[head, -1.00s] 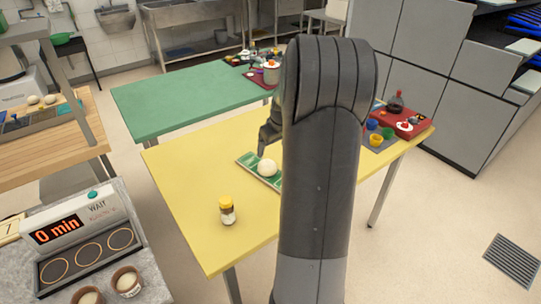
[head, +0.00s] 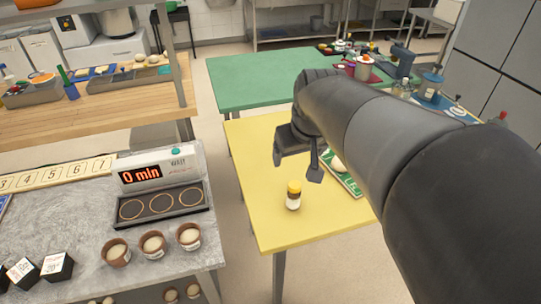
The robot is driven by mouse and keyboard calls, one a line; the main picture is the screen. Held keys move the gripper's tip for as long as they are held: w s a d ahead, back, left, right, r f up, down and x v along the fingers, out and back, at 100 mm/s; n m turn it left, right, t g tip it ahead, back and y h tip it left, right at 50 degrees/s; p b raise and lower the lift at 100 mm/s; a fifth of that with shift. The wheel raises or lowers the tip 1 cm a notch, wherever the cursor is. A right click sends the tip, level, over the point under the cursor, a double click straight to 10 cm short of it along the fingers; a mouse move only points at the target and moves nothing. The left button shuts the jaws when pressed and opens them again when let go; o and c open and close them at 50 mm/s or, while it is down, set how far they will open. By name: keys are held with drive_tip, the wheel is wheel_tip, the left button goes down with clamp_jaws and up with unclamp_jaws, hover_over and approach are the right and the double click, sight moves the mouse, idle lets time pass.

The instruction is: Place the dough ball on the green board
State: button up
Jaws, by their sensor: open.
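The green board (head: 354,187) lies on the yellow table, partly hidden by my arm. The pale dough ball (head: 338,165) rests on the green board, and my arm hides part of it. My gripper (head: 297,162) is open and empty over the yellow table, to the left of the board and apart from the ball.
A jar with a yellow lid (head: 293,197) stands on the yellow table (head: 268,215) near its front. A green table (head: 255,82) stands behind. A grey counter (head: 75,215) at left holds a timer (head: 156,172) and small pots (head: 152,244).

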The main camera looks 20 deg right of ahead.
drive_tip(key=s+a, duration=0.5)
drive_tip(key=s, duration=0.5)
drive_tip(key=shift+a+f+t+y, duration=0.25)
drive_tip(key=shift+a+t+y, duration=0.05)
drive_tip(key=shift+t, duration=0.1)
